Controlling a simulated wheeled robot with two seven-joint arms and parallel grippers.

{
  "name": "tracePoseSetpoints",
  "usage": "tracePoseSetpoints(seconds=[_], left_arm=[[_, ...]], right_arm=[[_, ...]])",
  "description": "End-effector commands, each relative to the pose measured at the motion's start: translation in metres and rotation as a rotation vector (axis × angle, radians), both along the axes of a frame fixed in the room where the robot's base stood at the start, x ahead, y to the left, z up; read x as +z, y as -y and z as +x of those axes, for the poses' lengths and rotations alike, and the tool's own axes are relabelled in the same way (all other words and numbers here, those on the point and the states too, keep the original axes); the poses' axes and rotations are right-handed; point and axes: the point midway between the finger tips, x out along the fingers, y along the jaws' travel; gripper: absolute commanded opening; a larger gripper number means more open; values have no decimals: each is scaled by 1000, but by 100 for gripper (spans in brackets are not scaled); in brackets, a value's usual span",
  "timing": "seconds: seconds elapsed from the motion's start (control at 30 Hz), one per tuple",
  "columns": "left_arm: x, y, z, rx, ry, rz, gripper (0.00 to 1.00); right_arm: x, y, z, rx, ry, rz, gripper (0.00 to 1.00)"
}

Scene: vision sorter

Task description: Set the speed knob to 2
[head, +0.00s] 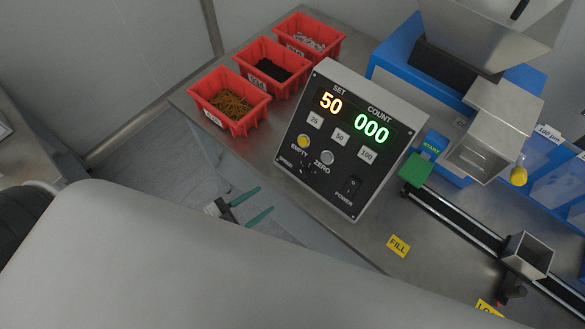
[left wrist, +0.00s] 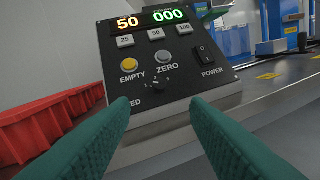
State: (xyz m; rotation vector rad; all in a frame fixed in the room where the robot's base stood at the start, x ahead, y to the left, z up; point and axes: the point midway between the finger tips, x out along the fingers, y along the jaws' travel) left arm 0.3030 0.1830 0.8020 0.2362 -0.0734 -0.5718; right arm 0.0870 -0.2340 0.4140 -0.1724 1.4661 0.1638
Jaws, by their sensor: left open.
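The control box (head: 345,140) stands tilted on the steel table, its display reading SET 50 and COUNT 000. The small black speed knob (head: 306,168) is at the panel's lower left, beside the SPEED label. In the left wrist view the knob (left wrist: 156,85) shows between and beyond my fingers; its pointer setting is too small to read. My left gripper (head: 264,199) is open and empty, off the table's front edge, below and left of the box and apart from the knob. Its green fingers also show in the left wrist view (left wrist: 158,104). My right gripper is not in view.
Red bins (head: 230,123) stand left of the box. Near the knob are the yellow EMPTY button (head: 304,141), grey ZERO button (head: 326,158) and POWER switch (head: 353,185). A blue machine with a hopper (head: 492,130) and a rail (head: 455,222) lie to the right.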

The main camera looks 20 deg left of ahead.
Motion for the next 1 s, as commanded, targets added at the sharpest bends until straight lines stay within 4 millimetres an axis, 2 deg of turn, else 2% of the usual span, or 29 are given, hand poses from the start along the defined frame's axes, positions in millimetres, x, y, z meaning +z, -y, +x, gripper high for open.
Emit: tracePoseSetpoints(seconds=[0.2,0.5,0.7,1.0], left_arm=[[2,22,36,2,3,0,42],[1,51,80,3,0,1,42],[0,58,92,4,-2,0,42],[-1,59,93,3,-3,1,41]], right_arm=[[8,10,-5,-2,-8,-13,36],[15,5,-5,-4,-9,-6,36],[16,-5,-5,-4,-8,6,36],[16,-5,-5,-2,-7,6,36]])
